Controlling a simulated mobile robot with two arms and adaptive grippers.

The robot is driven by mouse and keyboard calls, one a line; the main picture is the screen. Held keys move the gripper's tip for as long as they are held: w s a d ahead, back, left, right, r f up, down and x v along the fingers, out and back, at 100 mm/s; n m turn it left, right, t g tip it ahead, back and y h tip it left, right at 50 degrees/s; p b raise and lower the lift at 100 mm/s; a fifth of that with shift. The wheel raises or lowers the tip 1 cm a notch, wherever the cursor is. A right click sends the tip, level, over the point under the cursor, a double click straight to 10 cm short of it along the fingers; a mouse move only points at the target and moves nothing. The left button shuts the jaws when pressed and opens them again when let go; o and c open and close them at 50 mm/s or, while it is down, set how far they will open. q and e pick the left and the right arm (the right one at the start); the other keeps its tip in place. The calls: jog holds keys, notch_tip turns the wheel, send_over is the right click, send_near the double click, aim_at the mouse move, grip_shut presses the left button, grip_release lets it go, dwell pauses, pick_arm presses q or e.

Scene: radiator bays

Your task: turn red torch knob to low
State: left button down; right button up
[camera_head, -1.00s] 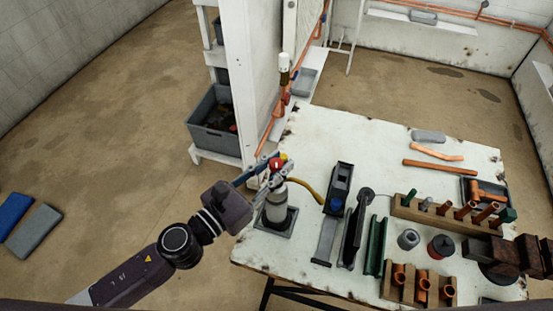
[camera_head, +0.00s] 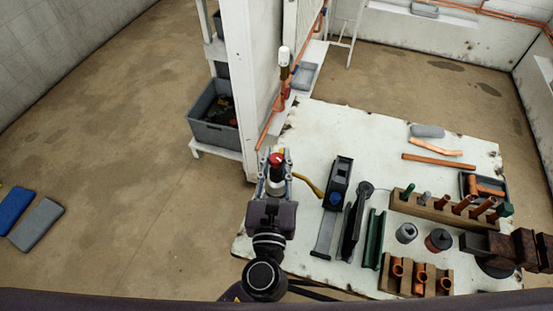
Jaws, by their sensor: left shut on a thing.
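The torch's red knob (camera_head: 277,158) sits on top of a grey canister (camera_head: 275,187) near the table's left edge. A yellow hose (camera_head: 306,183) runs right from the torch. My left gripper (camera_head: 276,160) comes in from the near side, its fingers one on each side of the knob and shut on it. The wrist hides most of the canister's lower part and its base. The knob's setting marks are too small to read. My right gripper is not in view.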

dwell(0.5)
pick_arm(q)
jog(key=c, duration=1.6)
grip_release()
jog(key=shift+s, duration=0.1)
jog(key=s, duration=1.1)
jog(key=shift+s+a, duration=0.3)
jog(key=shift+s, duration=0.1)
